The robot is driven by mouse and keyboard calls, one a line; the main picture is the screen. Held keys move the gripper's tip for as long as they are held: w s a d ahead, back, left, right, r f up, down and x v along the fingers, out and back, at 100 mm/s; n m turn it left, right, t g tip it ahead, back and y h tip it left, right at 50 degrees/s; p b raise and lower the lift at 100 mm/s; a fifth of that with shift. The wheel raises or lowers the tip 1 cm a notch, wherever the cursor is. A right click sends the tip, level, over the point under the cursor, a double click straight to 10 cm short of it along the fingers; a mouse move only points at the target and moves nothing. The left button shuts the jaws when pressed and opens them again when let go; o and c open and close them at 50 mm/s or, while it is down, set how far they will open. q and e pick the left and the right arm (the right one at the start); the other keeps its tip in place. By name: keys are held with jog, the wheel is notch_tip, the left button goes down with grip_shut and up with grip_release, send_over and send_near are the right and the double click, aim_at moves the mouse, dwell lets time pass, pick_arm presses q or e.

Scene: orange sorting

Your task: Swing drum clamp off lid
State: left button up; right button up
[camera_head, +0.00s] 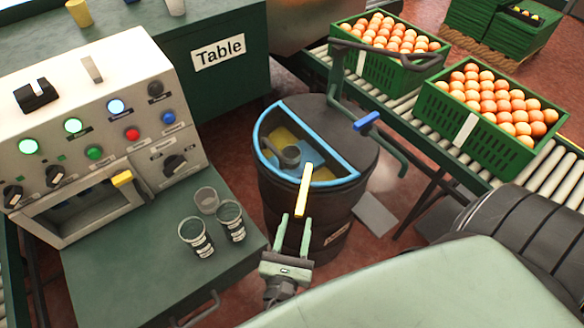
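A black drum (318,215) stands in the middle, with a dark lid (350,118). A blue-rimmed half-round window or opening (262,140) in the lid shows yellow contents and a dark round part inside. A dark bent bar, apparently the clamp (345,95), reaches over the lid's right side. It carries a blue grip (367,121). My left gripper is not in view.
Green crates of oranges (468,150) (362,72) stand on a roller conveyor (404,103) right of the drum. A control panel box (115,130) and several clear cups (230,222) sit on a green surface (140,280) at left. A table (218,80) stands behind.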

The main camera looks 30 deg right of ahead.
aim_at(301, 203)
jog(key=x, duration=0.7)
jog(key=shift+f+p, duration=0.15)
jog(key=shift+p, duration=0.15)
jog(key=shift+a, duration=0.1)
grip_shut()
dwell(0.9)
